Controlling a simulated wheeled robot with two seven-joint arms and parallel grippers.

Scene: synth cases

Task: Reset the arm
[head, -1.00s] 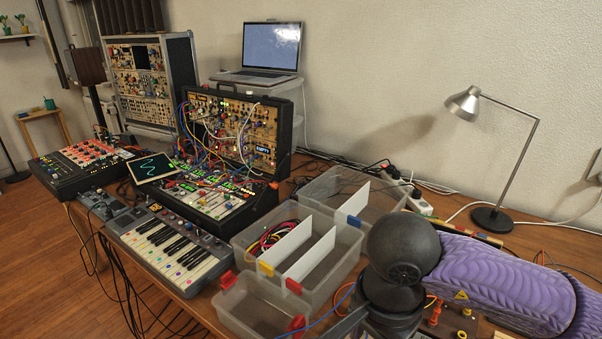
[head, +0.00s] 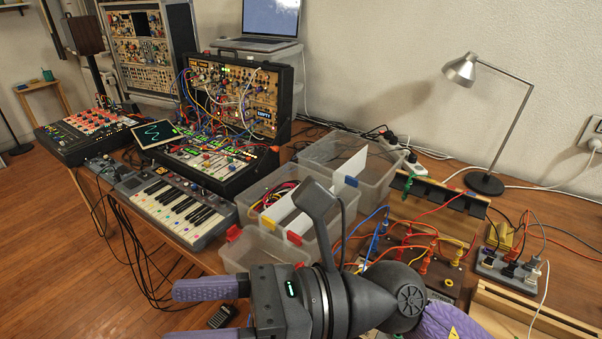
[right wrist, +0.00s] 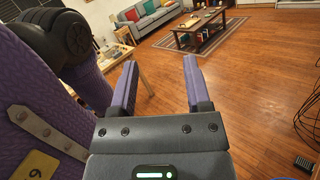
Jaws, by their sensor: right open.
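My right arm reaches in from the lower right of the head view with a dark wrist and purple covering. Its gripper (head: 172,312) has two purple fingers pointing left, spread apart with nothing between them. It hangs in front of the clear bins and the keyboard, over the near table edge and floor. In the right wrist view the same open fingers (right wrist: 160,64) point out over the wooden floor, and part of my purple arm shows at left. My left gripper is not in view.
The table holds a keyboard (head: 178,208), clear bins (head: 251,246), a patch-cable synthesizer (head: 247,97), a lamp (head: 484,183) and a power strip (head: 508,270). Cables hang off the near edge. The wrist view shows a coffee table (right wrist: 198,35), a sofa (right wrist: 150,22) and open floor.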

